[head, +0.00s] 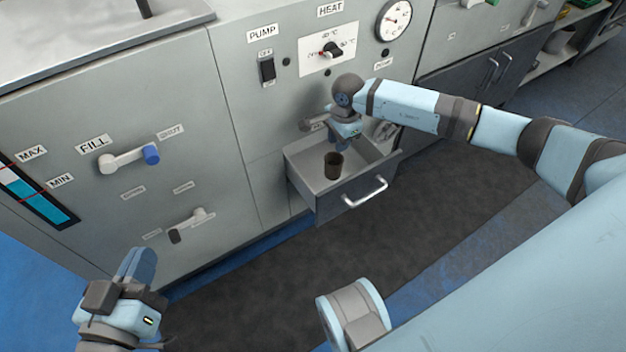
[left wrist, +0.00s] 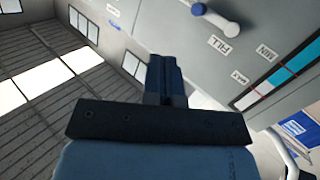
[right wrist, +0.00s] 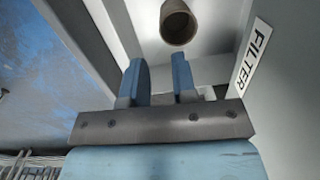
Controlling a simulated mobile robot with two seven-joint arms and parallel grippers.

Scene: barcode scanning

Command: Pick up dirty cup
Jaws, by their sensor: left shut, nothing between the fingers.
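A dark brown cup (head: 333,165) stands upright in the open drawer (head: 314,187) of the grey machine. In the right wrist view the cup (right wrist: 178,23) shows with its round mouth, beyond the fingertips. My right gripper (head: 340,145) is over the drawer, just behind the cup in the head view. In the right wrist view its two blue fingers (right wrist: 160,80) are apart with nothing between them. My left gripper (head: 138,262) is shut and empty at the lower left, in front of the machine. Its closed fingers also show in the left wrist view (left wrist: 165,75).
The drawer front with its handle (head: 365,192) sticks out over the dark floor mat (head: 290,270). The machine front carries a fill valve with a blue knob (head: 151,155), a lower lever (head: 190,222) and a pump switch (head: 267,70). The mat area is clear.

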